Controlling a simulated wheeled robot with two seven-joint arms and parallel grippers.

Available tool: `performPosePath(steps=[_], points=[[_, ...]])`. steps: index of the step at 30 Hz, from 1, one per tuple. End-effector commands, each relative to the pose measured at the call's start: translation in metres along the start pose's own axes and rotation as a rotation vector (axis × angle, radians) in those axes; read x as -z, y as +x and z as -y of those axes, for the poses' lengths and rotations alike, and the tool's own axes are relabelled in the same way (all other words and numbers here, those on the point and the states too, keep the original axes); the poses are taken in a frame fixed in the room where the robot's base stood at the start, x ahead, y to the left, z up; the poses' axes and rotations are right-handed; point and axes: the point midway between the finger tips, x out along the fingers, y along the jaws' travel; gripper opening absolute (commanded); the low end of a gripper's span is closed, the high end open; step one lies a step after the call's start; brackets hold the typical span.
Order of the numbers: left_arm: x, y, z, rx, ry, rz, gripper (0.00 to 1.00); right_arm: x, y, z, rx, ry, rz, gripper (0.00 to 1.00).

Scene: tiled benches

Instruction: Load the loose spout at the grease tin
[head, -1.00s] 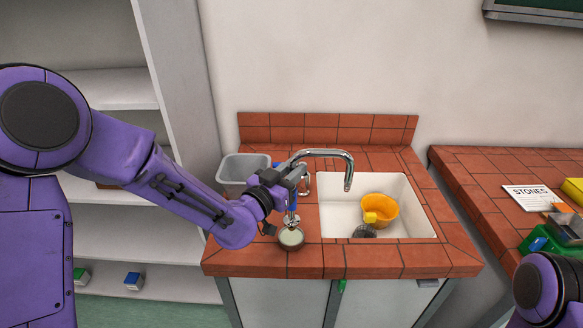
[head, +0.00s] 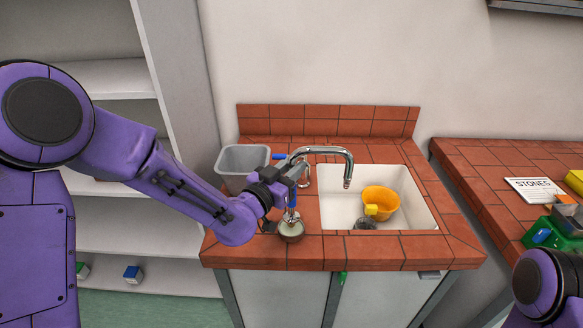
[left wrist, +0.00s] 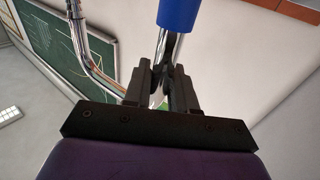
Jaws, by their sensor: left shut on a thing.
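The grease tin (head: 291,236) is a small round pale tin near the front left of the sink bench. My left gripper (head: 290,178) is above it, shut on the loose spout (head: 292,200). The spout has a blue sleeve and a shiny metal part, and points down. Its lower end is at the tin's top; I cannot tell whether it touches the contents. In the left wrist view the fingers (left wrist: 166,82) close on the metal part, with the blue sleeve (left wrist: 179,14) beyond them. My right gripper is out of view; only part of that arm shows.
The chrome tap (head: 330,152) arches close beside my left gripper. A grey bin (head: 241,160) stands behind it. A second bench (head: 470,175) stands right.

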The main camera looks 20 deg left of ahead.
Motion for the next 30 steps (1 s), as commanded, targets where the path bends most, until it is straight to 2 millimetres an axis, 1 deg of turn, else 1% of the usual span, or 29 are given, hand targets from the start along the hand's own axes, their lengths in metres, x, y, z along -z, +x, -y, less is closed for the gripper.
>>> performPosePath(steps=[21, 30], points=[[-0.0088, -0.0001, 0.0, 0.0, 0.0, -0.001, 0.0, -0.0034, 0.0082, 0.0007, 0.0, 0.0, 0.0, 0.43], [-0.0084, -0.0002, 0.0, 0.0, 0.0, -0.001, 0.0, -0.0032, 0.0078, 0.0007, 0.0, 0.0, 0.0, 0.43]])
